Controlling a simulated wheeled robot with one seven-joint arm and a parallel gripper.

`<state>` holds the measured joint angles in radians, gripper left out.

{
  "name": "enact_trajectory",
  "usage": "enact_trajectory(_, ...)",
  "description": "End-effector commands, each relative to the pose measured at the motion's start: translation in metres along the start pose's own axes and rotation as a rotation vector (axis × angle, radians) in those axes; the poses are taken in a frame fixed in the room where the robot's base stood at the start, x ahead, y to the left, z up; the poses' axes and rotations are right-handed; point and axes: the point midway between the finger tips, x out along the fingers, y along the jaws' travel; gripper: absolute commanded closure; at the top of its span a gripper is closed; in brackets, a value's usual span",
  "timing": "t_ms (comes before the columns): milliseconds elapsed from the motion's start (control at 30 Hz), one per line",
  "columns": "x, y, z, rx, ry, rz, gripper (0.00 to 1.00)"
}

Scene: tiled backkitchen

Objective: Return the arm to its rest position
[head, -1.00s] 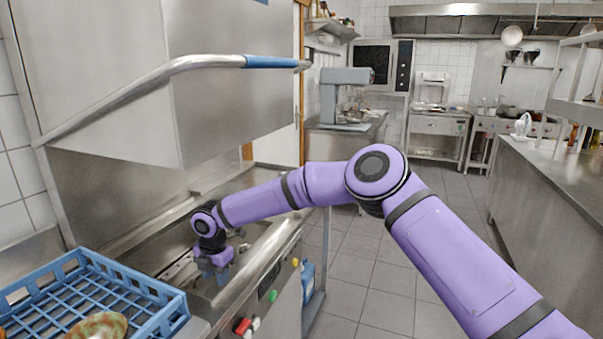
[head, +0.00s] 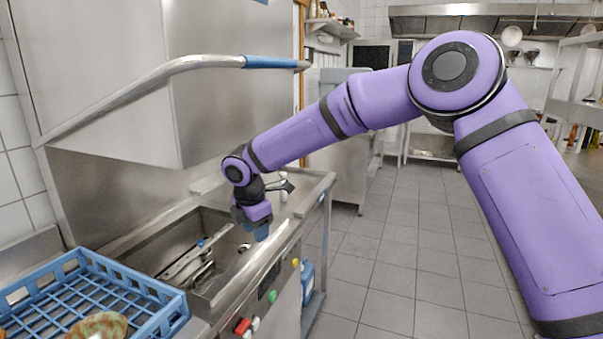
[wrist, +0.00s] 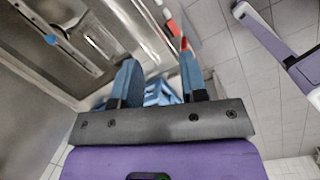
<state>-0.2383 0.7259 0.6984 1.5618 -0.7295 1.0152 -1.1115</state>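My purple arm reaches across from the right in the head view, with its elbow raised at the upper right. My gripper (head: 262,232) points down above the front edge of the steel sink counter. In the wrist view my gripper (wrist: 158,80) shows two blue fingers standing apart with nothing between them. Behind the fingers lie part of the blue rack and the counter edge, farther off.
A sink basin (head: 172,262) with metal parts inside lies left of my gripper. A blue rack (head: 165,296) holding a patterned item (head: 98,326) stands at the lower left. A steel hood with a handle bar (head: 200,62) hangs above. Tiled floor (head: 385,245) is open to the right.

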Motion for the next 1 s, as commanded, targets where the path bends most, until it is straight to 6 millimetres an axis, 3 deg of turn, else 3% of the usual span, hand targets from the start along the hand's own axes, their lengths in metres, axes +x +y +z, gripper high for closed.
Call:
enact_trajectory(100,-0.033,-0.026,0.027,0.123,-0.045,0.006,0.6)
enact_trajectory(500,-0.123,-0.132,0.101,0.603,-0.145,0.036,0.6)
enact_trajectory(700,-0.161,-0.195,0.128,0.87,-0.168,0.069,0.6)
enact_trajectory(1000,-0.205,-0.296,0.15,1.291,-0.155,0.133,0.6)
